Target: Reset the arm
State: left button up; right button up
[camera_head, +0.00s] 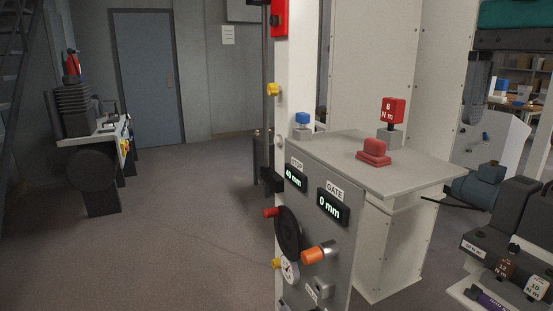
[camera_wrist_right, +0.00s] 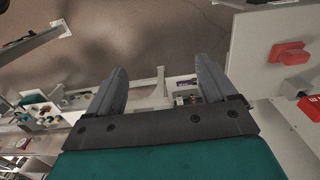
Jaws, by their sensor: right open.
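My right gripper (camera_wrist_right: 162,72) is open and empty in the right wrist view, with its two grey fingers spread apart. In the head view my right gripper (camera_head: 510,98) hangs at the upper right edge, its teal body above and a grey finger pointing down. It is apart from the cabinet with the grey top. My left gripper is not in view.
Dark equipment (camera_head: 510,225) stands at the lower right.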

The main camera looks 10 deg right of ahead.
jog(key=w+d+f+m+t+y, duration=0.1)
jog(key=w+f+m+t+y, duration=0.25)
jog(key=f+m, duration=0.4)
jog(key=w+d+f+m+t+y, duration=0.25)
jog(key=f+m+y, duration=0.25)
jog(key=f+m, duration=0.3)
jog(key=w+f+m+t+y, duration=0.35)
jog(key=f+m+y, duration=0.2)
jog(key=f, duration=0.45)
jog(key=s+f+m+t+h, duration=0.3)
jog(key=f+m+t+h, duration=0.45)
jog(key=f+m, duration=0.85)
jog(key=s+a+f+m+g+h, duration=0.2)
jog(key=s+a+f+m, duration=0.1)
jog(key=a+f+m, duration=0.2)
jog(key=s+a+f+m+g+h, duration=0.2)
jog(key=s+a+f+m, duration=0.2)
jog(key=f+m, duration=0.3)
jog(key=shift+s+a+f+m, duration=0.15)
jog(key=shift+s+a+m, duration=0.15)
jog(key=shift+a+m, duration=0.5)
jog(key=s+a+f+m, duration=0.1)
jog(key=s+a+f+m+g, duration=0.1)
jog(key=a, duration=0.1)
jog(key=s+a+f+m+g, duration=0.1)
jog(key=a+m, duration=0.1)
jog(key=shift+s+a, duration=0.15)
jog(key=shift+a, duration=0.05)
